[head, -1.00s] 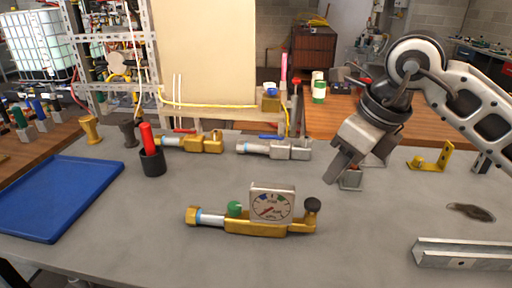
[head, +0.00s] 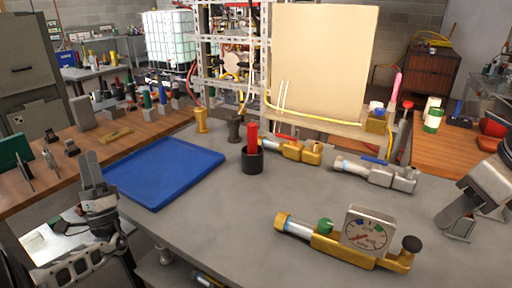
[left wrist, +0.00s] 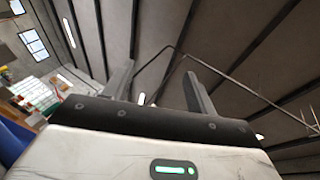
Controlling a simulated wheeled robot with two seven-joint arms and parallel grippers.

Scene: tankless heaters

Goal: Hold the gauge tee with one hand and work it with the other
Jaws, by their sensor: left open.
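The gauge tee (head: 328,246) lies on the grey bench at the front right of the head view. It has a brass body, a square dial gauge (head: 366,233), a green knob, a black knob and a silver section at its left end. My left gripper (head: 89,167) is at the left, beyond the bench's left edge, with its fingers pointing up. It is open and empty; its two spread fingers also show in the left wrist view (left wrist: 160,85). My right gripper (head: 452,220) is at the right edge, pointing down-left, apart from the tee. Its finger gap is unclear.
A blue tray (head: 168,170) lies on the bench's left part. A black cup (head: 252,160) with a red handle, a brass valve (head: 302,151) and a grey valve (head: 378,174) stand or lie behind the tee. Bare bench lies between tray and tee.

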